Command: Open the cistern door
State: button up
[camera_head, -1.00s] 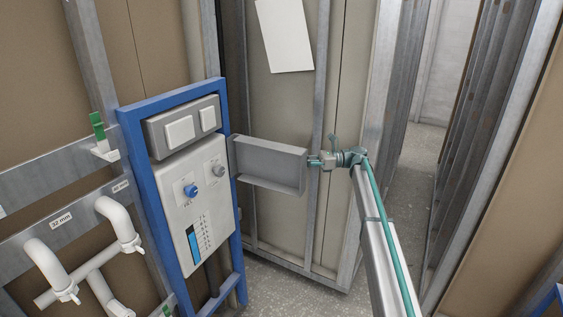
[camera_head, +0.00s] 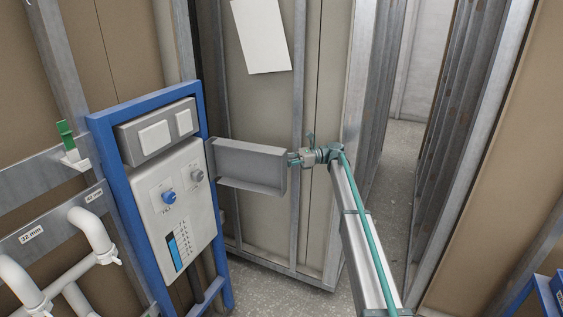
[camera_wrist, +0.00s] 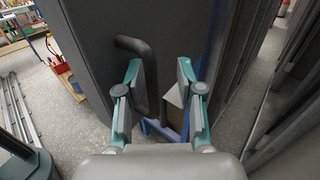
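The cistern unit is a blue frame (camera_head: 134,216) around a white panel (camera_head: 181,201) with a blue knob. Its door (camera_head: 247,165), a shallow grey panel, stands swung out to the right of the frame. My gripper (camera_head: 294,158) is at the door's free right edge. In the wrist view, a large dark grey surface (camera_wrist: 95,30) carries a bent dark handle (camera_wrist: 146,65). My gripper's two fingers (camera_wrist: 159,67) are spread apart there, with the handle between them, nearer the left finger. I cannot tell whether it touches that finger.
White pipes (camera_head: 92,237) and a metal rail stand at the left of the cistern. A wall panel with a paper sheet (camera_head: 262,35) is behind the door. Metal studs (camera_head: 455,130) line the right side. Grey floor (camera_head: 265,285) is clear below the door.

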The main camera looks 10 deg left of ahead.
jog(key=v, duration=1.2)
dwell(0.4)
